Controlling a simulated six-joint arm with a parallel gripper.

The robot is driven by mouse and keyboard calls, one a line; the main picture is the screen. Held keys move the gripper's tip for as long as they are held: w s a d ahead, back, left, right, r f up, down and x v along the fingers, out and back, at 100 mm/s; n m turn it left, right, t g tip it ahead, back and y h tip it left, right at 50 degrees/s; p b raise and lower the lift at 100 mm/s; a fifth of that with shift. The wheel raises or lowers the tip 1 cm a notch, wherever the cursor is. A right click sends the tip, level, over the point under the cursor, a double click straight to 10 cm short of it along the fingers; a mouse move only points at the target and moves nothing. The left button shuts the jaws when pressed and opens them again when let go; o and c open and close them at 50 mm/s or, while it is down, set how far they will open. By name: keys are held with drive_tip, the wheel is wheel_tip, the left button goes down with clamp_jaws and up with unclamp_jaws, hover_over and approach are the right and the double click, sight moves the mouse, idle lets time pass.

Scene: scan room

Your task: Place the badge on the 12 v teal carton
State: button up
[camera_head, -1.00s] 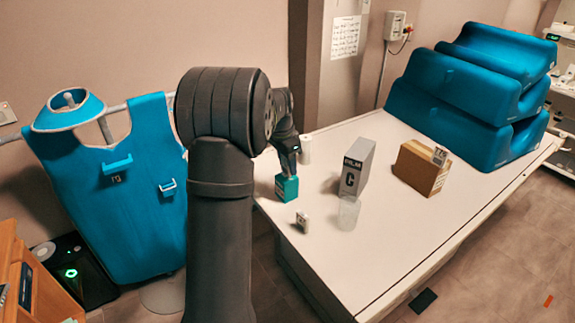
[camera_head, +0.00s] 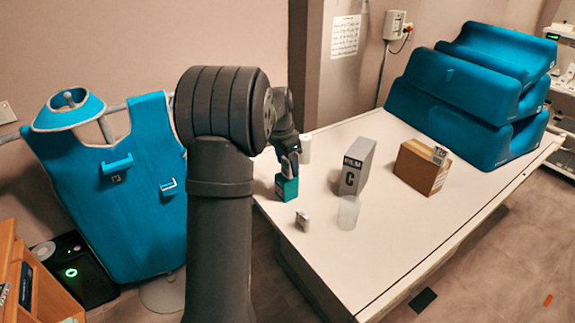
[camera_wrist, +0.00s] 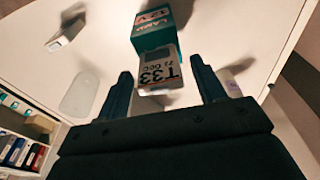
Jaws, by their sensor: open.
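The teal 12 V carton (camera_head: 287,188) stands on the near left part of the table. It also shows at the top of the wrist view (camera_wrist: 160,22), with "LAMP 12V" on it. The badge (camera_wrist: 158,72), a small pale piece marked "T33", is at the carton's top in the wrist view and appears to rest there. It is hard to make out in the head view. My gripper (camera_wrist: 164,88) is open, its two fingers on either side of the badge with gaps between. In the head view my gripper (camera_head: 290,160) is just above the carton.
A grey "FILM C" box (camera_head: 356,165), a clear cup (camera_head: 348,213), a small pale box (camera_head: 302,221) and a white cylinder (camera_head: 306,148) stand nearby. A brown carton (camera_head: 420,170) with a small label piece is farther right. Blue cushions (camera_head: 470,85) fill the table's far end.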

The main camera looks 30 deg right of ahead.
wheel_tip(320, 180, up, 11)
drive_tip(key=a, duration=0.1)
drive_tip(key=shift+a, duration=0.35)
drive_tip(key=f, duration=0.4)
drive_tip(key=d+f, duration=0.1)
drive_tip(key=f, duration=0.7)
drive_tip(key=shift+d, duration=0.35)
drive_tip(key=shift+d+r, duration=0.1)
drive_tip(key=shift+r, duration=1.75)
